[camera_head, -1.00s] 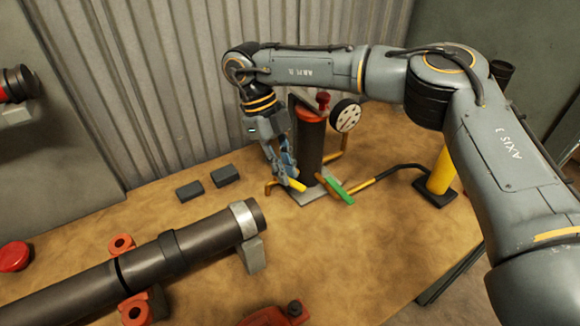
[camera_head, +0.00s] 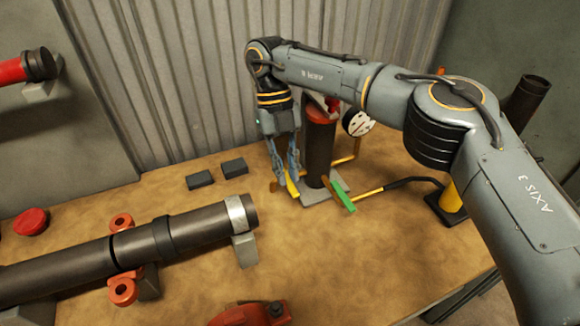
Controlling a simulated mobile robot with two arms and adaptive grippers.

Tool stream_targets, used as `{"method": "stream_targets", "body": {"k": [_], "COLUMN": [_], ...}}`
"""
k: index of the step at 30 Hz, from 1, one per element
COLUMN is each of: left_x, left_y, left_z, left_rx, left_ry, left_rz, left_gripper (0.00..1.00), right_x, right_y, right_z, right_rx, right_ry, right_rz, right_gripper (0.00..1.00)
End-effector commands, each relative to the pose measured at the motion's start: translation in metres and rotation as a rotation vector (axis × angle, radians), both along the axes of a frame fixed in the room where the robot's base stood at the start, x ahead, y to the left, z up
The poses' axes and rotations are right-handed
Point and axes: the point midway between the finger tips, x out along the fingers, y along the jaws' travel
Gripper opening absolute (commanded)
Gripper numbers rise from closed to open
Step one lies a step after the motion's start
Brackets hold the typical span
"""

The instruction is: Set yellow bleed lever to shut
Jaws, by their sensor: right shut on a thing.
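The yellow bleed lever (camera_head: 292,187) is low on the left side of a dark upright riser (camera_head: 320,152) with a red top. Only part of the lever shows between the fingers. My right gripper (camera_head: 287,184) reaches down from above and is shut on the yellow lever. A green lever (camera_head: 343,196) sticks out toward the front right from the riser's foot. My left gripper is not in view.
A white-faced gauge (camera_head: 358,122) sits behind the riser, beside my right arm. A yellow-and-black pipe (camera_head: 400,183) runs right. Two dark blocks (camera_head: 233,167) lie left of the riser. A large dark pipe (camera_head: 140,243) with red flanges lies in front left.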

Motion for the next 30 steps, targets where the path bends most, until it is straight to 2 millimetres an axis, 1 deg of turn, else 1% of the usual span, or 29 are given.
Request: {"method": "stream_targets", "body": {"k": [7, 12, 13, 15, 16, 22, 25, 28, 30], "left_x": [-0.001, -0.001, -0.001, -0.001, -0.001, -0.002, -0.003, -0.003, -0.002], "left_y": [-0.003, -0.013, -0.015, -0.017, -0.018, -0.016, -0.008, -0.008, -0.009], "left_z": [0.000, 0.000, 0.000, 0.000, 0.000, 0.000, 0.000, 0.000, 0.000], "left_rx": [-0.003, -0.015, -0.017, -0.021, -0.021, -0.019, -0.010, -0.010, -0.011], "left_ry": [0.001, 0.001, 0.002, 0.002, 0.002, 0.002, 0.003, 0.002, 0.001], "left_rz": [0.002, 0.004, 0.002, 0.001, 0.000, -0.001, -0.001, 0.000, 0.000], "left_gripper": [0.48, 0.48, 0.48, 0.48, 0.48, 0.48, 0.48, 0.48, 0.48], "right_x": [0.001, 0.001, 0.001, 0.001, 0.001, 0.000, 0.000, 0.003, 0.007], "right_y": [0.000, 0.000, 0.000, 0.000, 0.000, 0.000, 0.000, 0.001, 0.003], "right_z": [0.001, 0.001, 0.001, 0.001, 0.001, 0.000, 0.001, 0.007, 0.016], "right_rx": [0.001, 0.001, 0.001, 0.001, 0.001, 0.000, 0.000, 0.000, 0.001], "right_ry": [-0.003, -0.003, -0.003, -0.002, -0.002, 0.000, 0.000, -0.001, -0.003], "right_rz": [-0.009, -0.008, -0.008, -0.007, -0.007, -0.005, -0.005, -0.006, -0.006], "right_gripper": [0.00, 0.00, 0.21, 0.35, 0.38, 0.38, 0.38, 0.38, 0.38]}}
